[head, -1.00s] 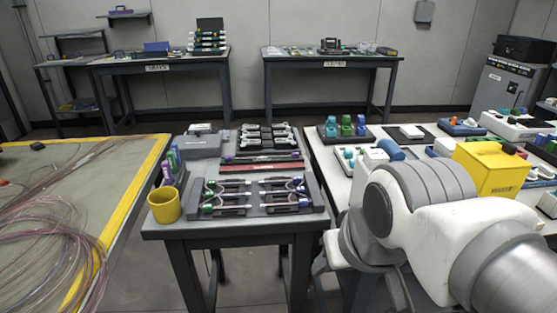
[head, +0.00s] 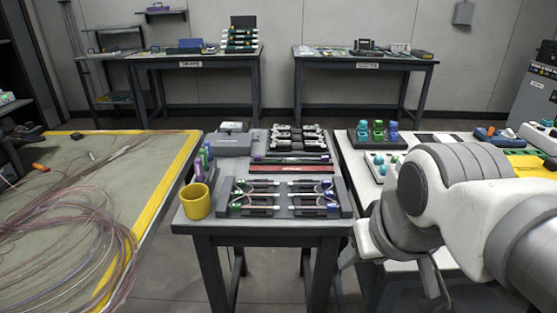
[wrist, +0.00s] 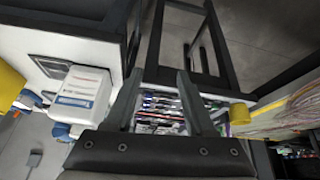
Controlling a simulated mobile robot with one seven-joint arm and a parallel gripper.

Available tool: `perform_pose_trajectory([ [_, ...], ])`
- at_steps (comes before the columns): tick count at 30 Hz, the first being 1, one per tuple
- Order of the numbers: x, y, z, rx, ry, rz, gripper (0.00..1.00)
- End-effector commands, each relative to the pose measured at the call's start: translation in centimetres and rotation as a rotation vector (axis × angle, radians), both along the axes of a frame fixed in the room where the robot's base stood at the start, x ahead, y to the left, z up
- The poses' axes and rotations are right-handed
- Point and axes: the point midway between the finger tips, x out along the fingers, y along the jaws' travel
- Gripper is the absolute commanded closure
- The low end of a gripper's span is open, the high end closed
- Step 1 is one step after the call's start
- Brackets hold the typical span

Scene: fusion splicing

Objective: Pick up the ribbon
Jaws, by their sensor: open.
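I cannot pick out one ribbon for certain. Thin curved strands (head: 264,183) arch between small clamps on the grey tray (head: 345,208) at the front of the middle table. A large loose coil of pinkish strands (head: 75,235) lies on the mat at the left. In the wrist view, my gripper (wrist: 160,75) is open and empty, with its two dark fingers wide apart. The table's items show small between and beyond the fingers, well away from them. In the head view, my arm is to the right of the middle table.
A yellow cup (head: 196,201) stands at the tray's left end. A grey box (head: 234,143) and black holders (head: 297,139) sit behind the tray. The right table holds a rack of colored bottles (head: 378,131). Floor shows between the left mat and the middle table.

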Motion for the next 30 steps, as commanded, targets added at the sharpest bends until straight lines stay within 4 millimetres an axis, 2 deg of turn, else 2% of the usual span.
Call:
perform_pose_trajectory([
  [1, 1.1, 0.5, 2.0, -0.019, 0.021, 0.047, 0.45],
  [6, 5.2, 2.6, 6.2, -0.096, 0.090, 0.257, 0.45],
  [15, 12.9, 7.9, 10.9, -0.213, 0.203, 0.648, 0.45],
  [22, 18.0, 13.2, 12.2, -0.280, 0.280, 0.954, 0.45],
  [27, 21.1, 17.3, 11.9, -0.314, 0.330, 1.174, 0.45],
  [30, 22.2, 19.4, 11.4, -0.327, 0.352, 1.281, 0.45],
])
